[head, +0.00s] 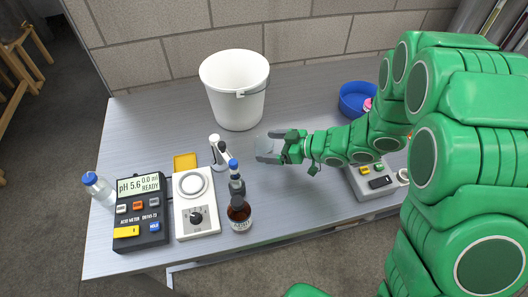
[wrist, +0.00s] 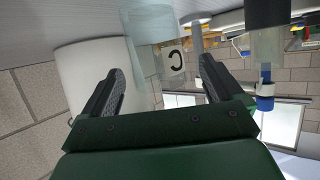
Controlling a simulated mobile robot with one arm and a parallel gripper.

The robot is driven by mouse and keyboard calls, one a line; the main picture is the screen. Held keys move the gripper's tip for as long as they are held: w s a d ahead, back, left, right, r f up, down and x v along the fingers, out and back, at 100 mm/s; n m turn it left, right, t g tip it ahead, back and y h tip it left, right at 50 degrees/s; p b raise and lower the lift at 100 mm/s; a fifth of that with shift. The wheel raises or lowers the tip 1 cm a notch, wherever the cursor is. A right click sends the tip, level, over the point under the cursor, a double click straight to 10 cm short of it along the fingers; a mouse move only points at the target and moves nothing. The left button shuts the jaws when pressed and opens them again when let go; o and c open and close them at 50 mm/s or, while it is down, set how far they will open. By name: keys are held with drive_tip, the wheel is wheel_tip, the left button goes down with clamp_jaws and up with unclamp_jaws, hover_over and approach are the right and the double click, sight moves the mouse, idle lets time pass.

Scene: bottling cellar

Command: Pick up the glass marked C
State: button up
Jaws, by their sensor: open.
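The glass marked C (wrist: 150,45) is a clear glass with a white label bearing a black C. In the wrist view it appears upside down, between and just beyond my fingertips. My gripper (wrist: 160,66) is open, with one dark finger to each side of the glass; I cannot tell whether either touches it. In the head view my gripper (head: 268,147) is low over the middle of the table, pointing left. A pale, clear shape shows at its fingers there, but the glass is hard to make out and no mark is readable.
A white bucket (head: 233,95) stands behind my gripper. Left of it are a white stirrer unit (head: 194,218), a dark acid meter (head: 139,232), a brown bottle (head: 239,214) and a blue-capped bottle (head: 99,189). A blue bowl (head: 354,99) and a grey button box (head: 367,190) are right.

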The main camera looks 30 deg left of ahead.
sight(259, 145)
drive_tip(key=shift+x, duration=2.2)
drive_tip(key=c, duration=1.1)
drive_tip(key=shift+o, duration=0.2)
wheel_tip(259, 145, up, 10)
